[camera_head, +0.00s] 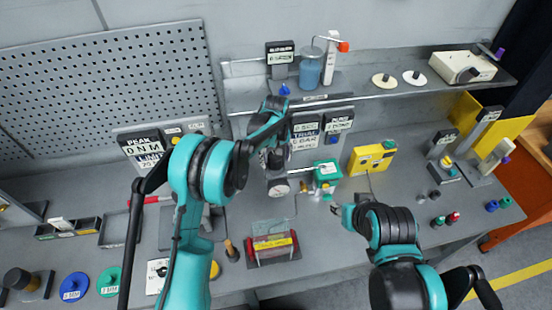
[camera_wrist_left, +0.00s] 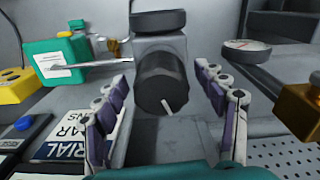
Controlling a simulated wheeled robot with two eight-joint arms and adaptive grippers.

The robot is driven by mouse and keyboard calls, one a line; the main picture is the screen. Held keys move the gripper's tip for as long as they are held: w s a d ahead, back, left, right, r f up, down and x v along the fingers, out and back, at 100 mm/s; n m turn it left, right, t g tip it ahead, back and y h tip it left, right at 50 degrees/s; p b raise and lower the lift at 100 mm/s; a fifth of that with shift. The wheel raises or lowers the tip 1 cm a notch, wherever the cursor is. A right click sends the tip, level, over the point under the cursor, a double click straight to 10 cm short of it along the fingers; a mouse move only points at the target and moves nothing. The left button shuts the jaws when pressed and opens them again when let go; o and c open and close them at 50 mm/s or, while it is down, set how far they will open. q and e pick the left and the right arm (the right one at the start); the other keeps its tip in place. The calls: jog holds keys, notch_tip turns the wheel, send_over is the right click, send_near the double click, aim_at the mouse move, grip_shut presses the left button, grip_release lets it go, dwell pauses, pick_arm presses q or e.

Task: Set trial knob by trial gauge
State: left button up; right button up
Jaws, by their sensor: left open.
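A black knob (camera_wrist_left: 162,82) with a white pointer line faces my left gripper on a grey block (camera_wrist_left: 160,48) in the left wrist view. My left gripper (camera_wrist_left: 164,76) is open, with one finger on each side of the knob and visible gaps. In the head view my left gripper (camera_head: 274,158) hides most of the knob. A round white-faced gauge (camera_wrist_left: 247,45) is beside the block; it also shows in the head view (camera_head: 279,189), its reading too small to tell. A TRIAL sign (camera_wrist_left: 66,148) is at lower left. My right gripper (camera_head: 346,212) is over the bench front; its jaw opening is unclear.
A green box (camera_head: 326,174) with a metal lever stands right of the gauge, and a yellow box (camera_head: 372,158) is beyond it. A red-and-yellow case (camera_head: 272,246) sits near the front edge. A shelf (camera_head: 390,101) runs behind. A PEAK panel (camera_head: 143,146) stands left.

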pick_arm(q)
jog(key=c, duration=1.2)
jog(key=shift+o, duration=0.2)
jog(key=shift+f+m+b, duration=0.2)
jog(key=shift+m+b, duration=0.9)
jog(key=shift+b, duration=0.05)
jog(key=m+b, duration=0.2)
jog(key=shift+a+m, duration=0.1)
jog(key=shift+m, duration=0.2)
jog(key=m+b, duration=0.2)
jog(key=m, duration=0.1)
jog(key=shift+m, duration=0.3)
jog(key=shift+a+r+m+b, duration=0.15)
jog(key=shift+m+b, duration=0.7)
jog(key=shift+m, duration=0.95)
